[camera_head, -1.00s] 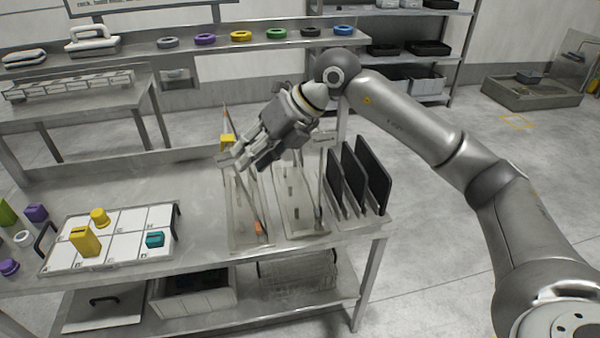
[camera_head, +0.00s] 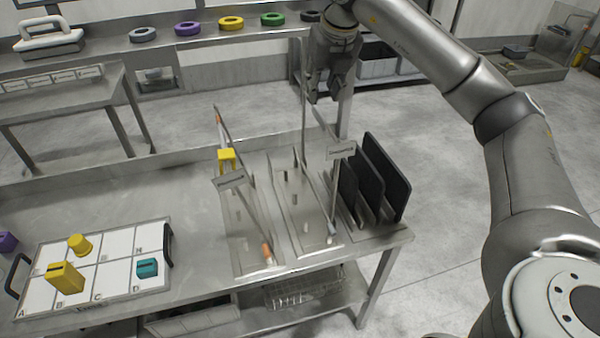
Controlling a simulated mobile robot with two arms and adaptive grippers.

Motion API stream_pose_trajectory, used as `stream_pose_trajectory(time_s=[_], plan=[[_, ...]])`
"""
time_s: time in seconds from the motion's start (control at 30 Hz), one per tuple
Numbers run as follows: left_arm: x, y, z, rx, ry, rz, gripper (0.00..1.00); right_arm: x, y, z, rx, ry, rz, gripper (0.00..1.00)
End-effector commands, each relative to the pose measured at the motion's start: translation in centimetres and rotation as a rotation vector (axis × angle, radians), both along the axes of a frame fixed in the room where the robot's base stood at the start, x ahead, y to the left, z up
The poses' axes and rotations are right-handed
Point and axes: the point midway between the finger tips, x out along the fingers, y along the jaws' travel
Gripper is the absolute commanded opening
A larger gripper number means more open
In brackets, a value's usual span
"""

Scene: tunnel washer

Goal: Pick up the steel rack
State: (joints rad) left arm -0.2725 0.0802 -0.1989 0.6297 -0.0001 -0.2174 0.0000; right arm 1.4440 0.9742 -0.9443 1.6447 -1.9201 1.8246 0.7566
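A wire rack (camera_head: 305,290), which looks like steel, lies on the lower shelf under the table's right part. The tabletop edge hides part of it. My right gripper (camera_head: 326,97) points down above the back of the table, behind the upright holders. Its fingers look apart, with nothing seen between them. It is well above and away from the wire rack. My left gripper is not in view.
Metal holders with upright rods (camera_head: 292,205) and black panels (camera_head: 385,180) stand on the table's right half. A lettered tray (camera_head: 110,265) with yellow and teal pieces is at left. A back shelf holds coloured rings (camera_head: 231,23). The tabletop between tray and holders is clear.

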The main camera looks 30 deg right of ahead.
Motion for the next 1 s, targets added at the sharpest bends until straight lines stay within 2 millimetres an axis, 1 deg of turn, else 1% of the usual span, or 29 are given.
stream_pose_trajectory(time_s=[0.1, 0.2, 0.3, 0.37, 0.47, 0.6, 0.73, 0.83, 1.0], plan=[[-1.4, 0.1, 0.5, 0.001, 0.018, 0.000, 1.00, 0.6, -0.2, -1.9, 0.000, 0.006, 0.001, 0.33], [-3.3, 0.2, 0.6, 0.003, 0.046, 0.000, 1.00, 1.2, -0.3, -3.2, 0.001, 0.004, 0.001, 0.33], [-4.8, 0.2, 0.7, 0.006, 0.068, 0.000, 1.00, 1.5, -0.4, -3.9, 0.001, 0.002, 0.002, 0.33], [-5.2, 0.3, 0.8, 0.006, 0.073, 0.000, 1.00, 1.6, -0.4, -4.2, 0.000, 0.002, 0.003, 0.33], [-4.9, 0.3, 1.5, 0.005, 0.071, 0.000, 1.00, 1.9, -0.6, -5.1, 0.000, 0.005, 0.003, 0.33], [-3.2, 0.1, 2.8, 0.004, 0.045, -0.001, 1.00, 2.4, -1.0, -7.1, 0.000, 0.005, 0.002, 0.33], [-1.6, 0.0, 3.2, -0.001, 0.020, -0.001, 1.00, 3.1, -1.0, -8.5, 0.001, 0.002, 0.002, 0.33], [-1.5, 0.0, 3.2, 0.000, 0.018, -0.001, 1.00, 3.2, -1.1, -9.0, 0.001, 0.001, 0.004, 0.33], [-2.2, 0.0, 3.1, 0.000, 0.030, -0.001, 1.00, 3.3, -1.1, -9.1, 0.001, 0.001, 0.004, 0.33]])
